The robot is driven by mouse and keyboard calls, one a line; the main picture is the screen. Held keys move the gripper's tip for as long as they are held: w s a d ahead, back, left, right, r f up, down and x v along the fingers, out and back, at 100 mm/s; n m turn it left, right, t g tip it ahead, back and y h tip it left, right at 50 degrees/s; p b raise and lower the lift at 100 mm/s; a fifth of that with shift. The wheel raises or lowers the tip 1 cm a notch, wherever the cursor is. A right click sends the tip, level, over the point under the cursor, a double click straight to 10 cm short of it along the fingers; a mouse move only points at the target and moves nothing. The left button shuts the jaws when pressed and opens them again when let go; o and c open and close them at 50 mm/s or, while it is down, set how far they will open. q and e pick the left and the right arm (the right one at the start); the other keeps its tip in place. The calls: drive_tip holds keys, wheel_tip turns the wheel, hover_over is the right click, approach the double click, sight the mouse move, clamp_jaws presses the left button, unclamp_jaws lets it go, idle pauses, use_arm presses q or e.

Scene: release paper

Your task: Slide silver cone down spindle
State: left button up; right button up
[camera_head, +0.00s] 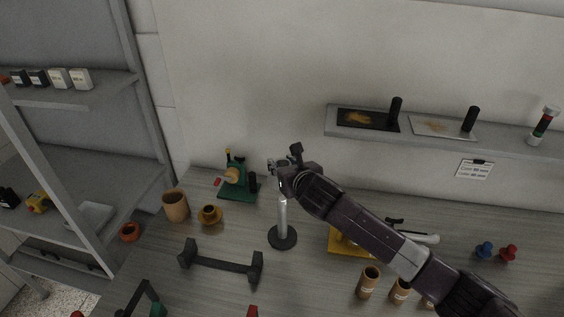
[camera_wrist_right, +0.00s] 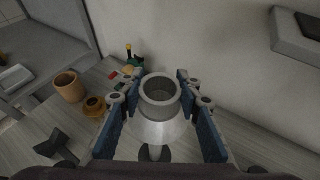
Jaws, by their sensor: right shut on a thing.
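My right gripper (camera_head: 284,165) reaches in from the right over the spindle. In the wrist view its two blue-padded fingers (camera_wrist_right: 160,92) are shut on the silver cone (camera_wrist_right: 158,128), one on each side of its grey hollow collar. The cone flares out below the collar. The spindle, a silver post (camera_head: 282,215) on a round black base, stands upright on the bench directly below the gripper. Its lower part also shows under the cone in the wrist view (camera_wrist_right: 154,153). The cone hides the post's top, so I cannot tell whether the cone is around it. My left gripper is not in view.
A dark bar stand (camera_head: 222,263) lies left of the spindle. A tan cup (camera_head: 175,205), a small brown cup (camera_head: 210,215) and a green device (camera_head: 238,190) stand behind left. Cardboard tubes (camera_head: 368,282) and a yellow item (camera_head: 347,246) are at right. A wall shelf (camera_head: 440,135) is above.

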drive_tip(key=shift+r, duration=0.1)
drive_tip(key=b, duration=0.3)
hover_over(284, 206)
drive_tip(key=w, duration=0.2)
drive_tip(key=shift+a+f, duration=0.15)
drive_tip(key=shift+f, duration=1.3)
drive_tip(key=shift+a+f, duration=0.15)
drive_tip(key=shift+f, duration=1.3)
drive_tip(key=shift+p, duration=0.45)
drive_tip(key=shift+p, duration=0.45)
drive_tip(key=shift+f+b, duration=2.95)
drive_tip(key=shift+f, duration=2.15)
